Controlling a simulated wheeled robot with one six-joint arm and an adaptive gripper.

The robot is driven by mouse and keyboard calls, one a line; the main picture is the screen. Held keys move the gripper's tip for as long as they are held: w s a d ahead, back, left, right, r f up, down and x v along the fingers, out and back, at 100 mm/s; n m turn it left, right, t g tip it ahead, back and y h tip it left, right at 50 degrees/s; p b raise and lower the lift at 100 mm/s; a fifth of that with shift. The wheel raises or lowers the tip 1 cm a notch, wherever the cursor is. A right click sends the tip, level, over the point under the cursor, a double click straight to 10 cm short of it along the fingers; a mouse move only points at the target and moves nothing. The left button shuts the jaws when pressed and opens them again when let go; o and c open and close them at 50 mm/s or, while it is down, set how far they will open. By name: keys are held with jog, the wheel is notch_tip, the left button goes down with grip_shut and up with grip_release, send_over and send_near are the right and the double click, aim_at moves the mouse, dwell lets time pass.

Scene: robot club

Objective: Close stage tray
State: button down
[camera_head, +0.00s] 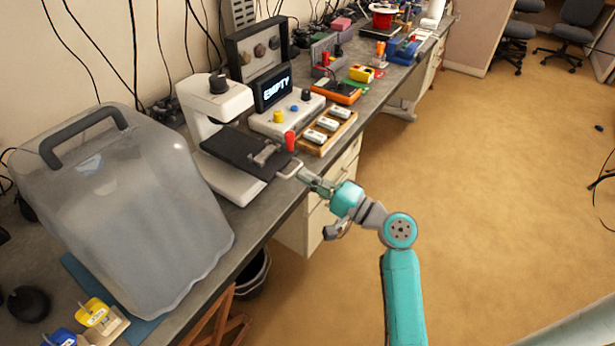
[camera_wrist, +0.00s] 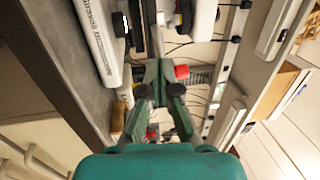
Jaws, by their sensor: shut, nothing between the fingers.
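The stage tray (camera_head: 236,149) is a flat black slab on the white microscope-like device (camera_head: 213,110). It juts forward toward the bench's front edge, with a small metal clamp on top. A pale loop handle (camera_head: 291,169) is at its front right end. My gripper (camera_head: 304,175) is at the handle, just in front of it; I cannot tell whether they touch. In the wrist view my gripper (camera_wrist: 159,72) has its fingers together at the tips with nothing held. A red knob (camera_wrist: 182,72) shows beside the tips there.
A control box (camera_head: 285,119) with a display reading "EMPTY" stands behind the tray. A wooden rack (camera_head: 313,146) of white pieces lies to its right.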

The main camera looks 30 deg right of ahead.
aim_at(273, 159)
dwell(0.3)
jog(key=x, duration=0.3)
jog(key=f+x, duration=0.1)
jog(key=x, duration=0.4)
jog(key=shift+w+a+f, duration=0.15)
jog(key=shift+w, duration=0.35)
jog(key=shift+w+a, duration=0.1)
jog(key=shift+w, duration=0.3)
